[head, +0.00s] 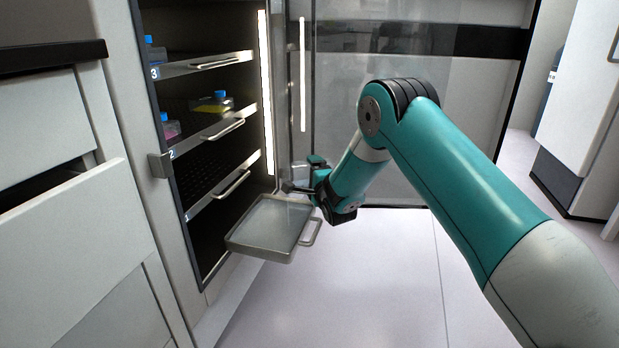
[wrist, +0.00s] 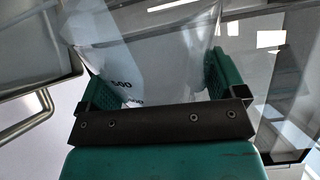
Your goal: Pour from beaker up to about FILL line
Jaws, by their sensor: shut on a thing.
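A clear beaker (wrist: 150,60) fills the upper middle of the wrist view, with a dark "500" mark on its wall. My gripper (wrist: 160,84) is shut on it, with a green pad on each side. In the head view my gripper (head: 305,182) is just above and behind the right far corner of a shallow metal tray (head: 268,226), and the beaker is hard to make out. The tray has a grey, see-through looking inside and a handle on its right. I cannot tell the liquid level in the beaker, and no FILL line is readable.
An open cabinet on the left has several numbered shelves with handles (head: 233,130). Flasks with blue caps (head: 220,94) stand on the upper shelves. A glass door (head: 340,100) stands open behind my arm. The floor (head: 370,290) in front is clear.

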